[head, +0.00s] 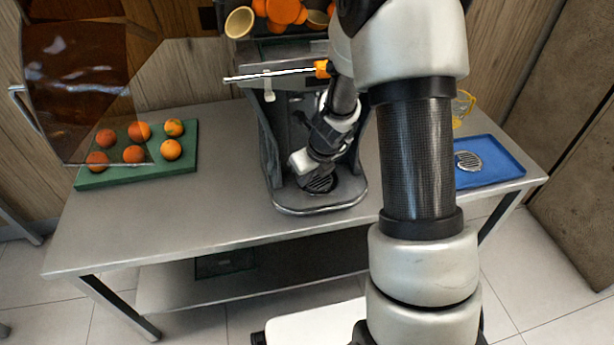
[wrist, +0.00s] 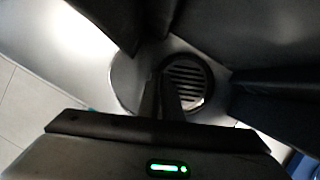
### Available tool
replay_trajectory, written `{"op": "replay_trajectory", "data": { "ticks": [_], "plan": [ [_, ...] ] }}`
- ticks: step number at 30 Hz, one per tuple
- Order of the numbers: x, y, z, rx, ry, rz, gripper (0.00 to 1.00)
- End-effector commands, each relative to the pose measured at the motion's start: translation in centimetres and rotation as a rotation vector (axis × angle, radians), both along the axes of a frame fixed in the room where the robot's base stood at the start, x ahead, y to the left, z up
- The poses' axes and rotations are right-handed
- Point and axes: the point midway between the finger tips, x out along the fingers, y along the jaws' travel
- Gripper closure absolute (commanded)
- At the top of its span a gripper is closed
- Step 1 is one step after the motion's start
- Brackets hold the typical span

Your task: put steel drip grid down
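A round slotted grid (head: 320,183) shows dark at the base of the juicer (head: 290,196), below my gripper (head: 304,164). The same grid (wrist: 187,83) is right of centre in the wrist view, a dark ring around its slots. My gripper's fingers (wrist: 164,80) point down close together and overlap its left edge. I cannot tell whether they grip that edge or whether the grid lies flat. A second round slotted grid (head: 467,160), bright steel, lies on the blue tray (head: 508,171) at the right of the table.
A green board (head: 120,181) with several oranges (head: 134,154) is at the left of the steel table (head: 220,212). The juicer's dark walls enclose my gripper closely. A yellow jug (head: 463,107) stands behind the tray, partly hidden by my arm. The table's front left is clear.

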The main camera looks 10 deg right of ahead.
Motion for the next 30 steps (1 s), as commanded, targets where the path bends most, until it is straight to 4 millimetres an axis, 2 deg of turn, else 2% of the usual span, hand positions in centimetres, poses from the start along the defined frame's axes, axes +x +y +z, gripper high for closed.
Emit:
{"op": "replay_trajectory", "data": {
  "ticks": [3, 6, 7, 17, 20, 23, 24, 26, 30],
  "plan": [
    [0.0, 0.0, -0.4, 0.0, -0.001, -0.001, 1.0],
    [0.0, 0.0, -0.3, 0.0, 0.0, 0.0, 0.8],
    [0.0, 0.0, -0.3, 0.0, 0.0, 0.0, 0.76],
    [0.0, 0.0, 0.1, 0.0, -0.001, 0.0, 0.76],
    [-0.2, -0.2, 1.0, -0.002, -0.002, 0.0, 0.76],
    [-0.8, -0.4, 2.9, -0.002, -0.003, 0.0, 0.76],
    [-1.1, -0.5, 3.7, -0.001, -0.003, 0.0, 0.76],
    [-2.7, -1.3, 2.5, 0.001, 0.001, -0.006, 0.76],
    [-6.0, -2.6, 2.5, 0.0, -0.001, -0.008, 0.76]
  ]
}}
